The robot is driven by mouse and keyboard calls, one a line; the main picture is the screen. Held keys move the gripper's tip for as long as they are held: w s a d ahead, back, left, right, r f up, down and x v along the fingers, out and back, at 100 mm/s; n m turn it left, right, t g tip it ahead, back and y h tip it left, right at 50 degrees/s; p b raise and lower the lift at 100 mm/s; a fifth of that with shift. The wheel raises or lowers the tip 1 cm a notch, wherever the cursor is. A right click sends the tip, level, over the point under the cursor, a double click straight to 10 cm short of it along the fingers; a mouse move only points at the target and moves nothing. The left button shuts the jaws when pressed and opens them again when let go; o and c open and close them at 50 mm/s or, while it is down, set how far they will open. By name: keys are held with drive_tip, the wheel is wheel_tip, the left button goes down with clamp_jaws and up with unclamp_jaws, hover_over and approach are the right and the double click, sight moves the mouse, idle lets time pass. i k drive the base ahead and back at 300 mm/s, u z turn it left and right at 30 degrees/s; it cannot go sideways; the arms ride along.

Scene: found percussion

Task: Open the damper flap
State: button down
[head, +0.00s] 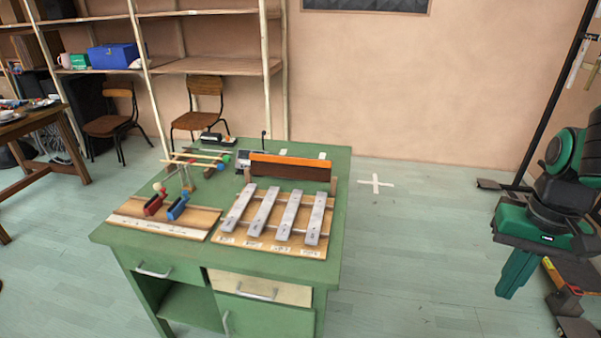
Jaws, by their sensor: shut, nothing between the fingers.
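The damper flap looks to be the long brown panel (290,172) with an orange strip along its top. It stands behind the metal bars (275,213) on the green table (338,190). I cannot tell its exact angle or how its hinge sits. My gripper (508,292) hangs pointing down at the right, over the floor, well apart from the table and the flap. It is shut and holds nothing.
Left of the bars, a wooden board (165,218) holds a red and a blue block. Thin sticks (197,160) lie behind them. A dark stand (553,95) rises at the far right. The floor between table and gripper is clear, with a white cross (375,183).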

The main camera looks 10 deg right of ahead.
sight(303, 168)
drive_tip(key=z, duration=0.1)
drive_tip(key=k, duration=0.15)
drive_tip(key=z, duration=2)
drive_tip(key=i, duration=1.45)
drive_tip(key=u, duration=2.3)
drive_tip(key=i, duration=0.8)
drive_tip(key=u, duration=0.05)
